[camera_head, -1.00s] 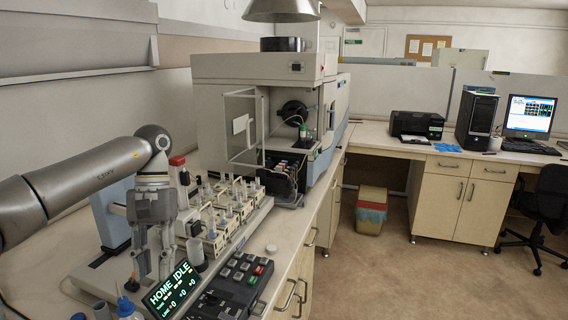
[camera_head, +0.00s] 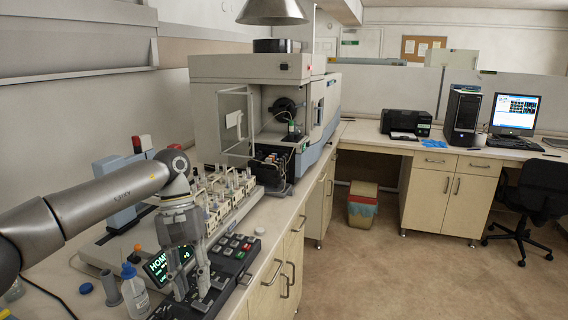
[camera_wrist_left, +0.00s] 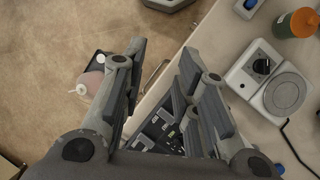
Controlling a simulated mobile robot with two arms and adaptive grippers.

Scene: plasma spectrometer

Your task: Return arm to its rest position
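My left arm (camera_head: 110,195) reaches in from the left in the head view. The gripper hides part of the display (camera_head: 158,266). I cannot tell how far above the bench the fingertips are. My right gripper is not in view.
A wash bottle (camera_head: 134,290) stands close left of the gripper. The autosampler racks (camera_head: 222,200) and the spectrometer (camera_head: 215,75) are behind. Open floor (camera_head: 370,265) lies right.

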